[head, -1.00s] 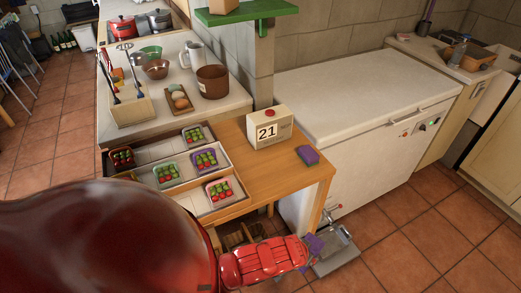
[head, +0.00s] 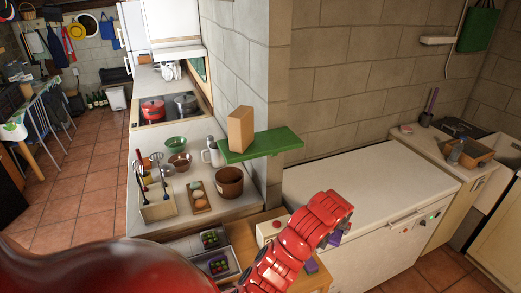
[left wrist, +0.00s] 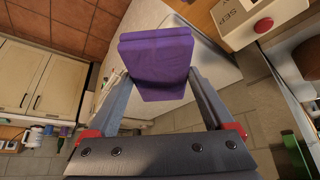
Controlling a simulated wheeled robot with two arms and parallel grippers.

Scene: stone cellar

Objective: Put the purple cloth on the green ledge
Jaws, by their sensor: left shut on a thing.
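The green ledge (head: 262,146) juts from the wall corner in the head view, with a tan block (head: 240,129) standing near its left end and bare green to the right. My left gripper (head: 337,236) is below and right of the ledge, mostly hidden behind its red arm. It is shut on a purple cloth, which fills the space between the two fingers in the left wrist view (left wrist: 155,62), folded into a thick pad. My right gripper is not in view.
A white calendar block (head: 268,232) with a red button stands on the wooden table, partly hidden by my arm. A brown pot (head: 229,182) stands on the counter below the ledge. The white chest freezer (head: 370,185) has a clear top.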

